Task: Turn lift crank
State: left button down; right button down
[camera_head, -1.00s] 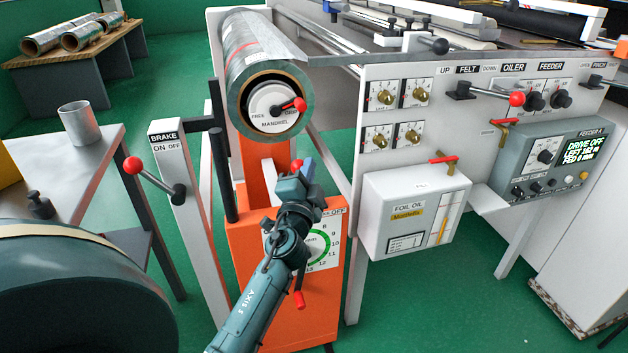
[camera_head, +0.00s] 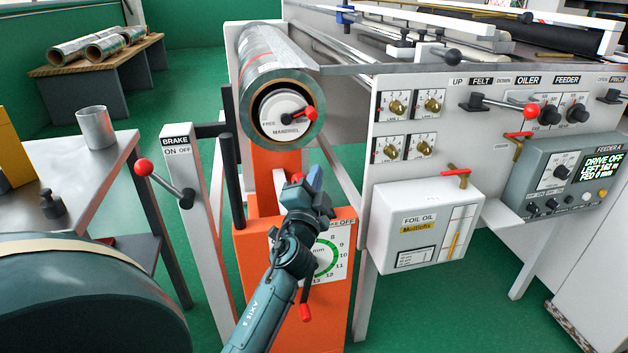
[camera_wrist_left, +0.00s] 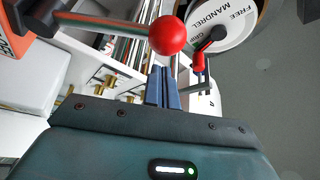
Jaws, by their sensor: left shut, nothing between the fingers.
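The orange lift stand (camera_head: 256,262) below the foil roll carries a round dial in mm (camera_head: 324,258). A crank with a red grip (camera_head: 305,312) hangs below the dial, its grip pointing down; my left arm covers part of the dial and the crank's upper end. My left gripper (camera_head: 314,177) is shut and empty above the dial, well above the red grip. A red ball (camera_head: 297,178) on a lever shows close to the fingertips. In the left wrist view this ball (camera_wrist_left: 167,35) lies just beyond the shut fingers (camera_wrist_left: 162,88); I cannot tell if they touch.
The foil roll's mandrel with a red-tipped lever (camera_head: 309,114) is above my gripper. The brake post (camera_head: 190,228) with a red-knobbed lever stands left. The white foil oil box (camera_head: 425,228) is right. A large dark drum (camera_head: 90,305) fills the lower left.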

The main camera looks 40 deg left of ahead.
aim_at(304, 309)
jog(key=k+l, duration=0.25)
jog(key=l, duration=0.15)
jog(key=k+l, duration=0.65)
jog(key=k, duration=0.3)
